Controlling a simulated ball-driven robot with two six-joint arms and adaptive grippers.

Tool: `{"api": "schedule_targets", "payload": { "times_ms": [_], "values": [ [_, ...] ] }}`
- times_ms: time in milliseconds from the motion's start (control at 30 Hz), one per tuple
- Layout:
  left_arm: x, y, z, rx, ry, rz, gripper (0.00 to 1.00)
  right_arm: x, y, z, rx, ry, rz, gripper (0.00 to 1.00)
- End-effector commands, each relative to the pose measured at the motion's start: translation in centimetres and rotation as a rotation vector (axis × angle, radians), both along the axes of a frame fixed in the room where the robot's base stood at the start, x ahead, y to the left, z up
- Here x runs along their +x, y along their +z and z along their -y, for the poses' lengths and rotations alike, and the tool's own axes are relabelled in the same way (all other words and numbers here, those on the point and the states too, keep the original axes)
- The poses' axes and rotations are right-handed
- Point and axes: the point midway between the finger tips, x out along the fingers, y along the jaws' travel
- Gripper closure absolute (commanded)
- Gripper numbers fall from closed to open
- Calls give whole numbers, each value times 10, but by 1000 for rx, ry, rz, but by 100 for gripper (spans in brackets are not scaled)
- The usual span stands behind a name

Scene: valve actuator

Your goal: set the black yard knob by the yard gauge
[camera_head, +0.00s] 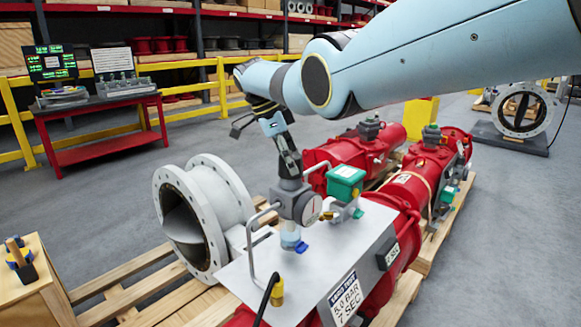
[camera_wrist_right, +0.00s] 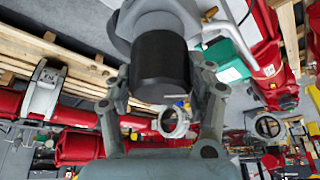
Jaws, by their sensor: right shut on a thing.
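The black yard knob (camera_wrist_right: 160,66) fills the upper middle of the right wrist view, a dark cylinder below a grey body. My right gripper (camera_wrist_right: 163,88) is shut on it, one finger on each side. The yard gauge (camera_head: 312,209) is a round pale dial on the regulator's side, just below the gripper. Its needle is too small to read. My left gripper is not in view.
A light plate (camera_head: 240,283) with bent metal handles lies under the regulator. A green-topped box (camera_head: 345,180) stands close on the right. A sign (camera_head: 346,300) reads 5.0 BAR 7 SEC. Red actuators (camera_head: 410,190) and a large grey flanged valve (camera_head: 182,215) flank it on pallets.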

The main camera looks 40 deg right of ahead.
Motion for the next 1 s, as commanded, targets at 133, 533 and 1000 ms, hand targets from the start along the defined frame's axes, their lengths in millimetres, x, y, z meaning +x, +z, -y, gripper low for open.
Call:
{"api": "schedule_targets", "payload": {
  "times_ms": [133,533,1000],
  "values": [
    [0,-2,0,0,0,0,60,1,1,1,-1,-11,4,77],
    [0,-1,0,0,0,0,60,1,2,0,0,-10,4,35],
    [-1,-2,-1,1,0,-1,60,2,7,-2,1,-9,3,21]
  ]
}}
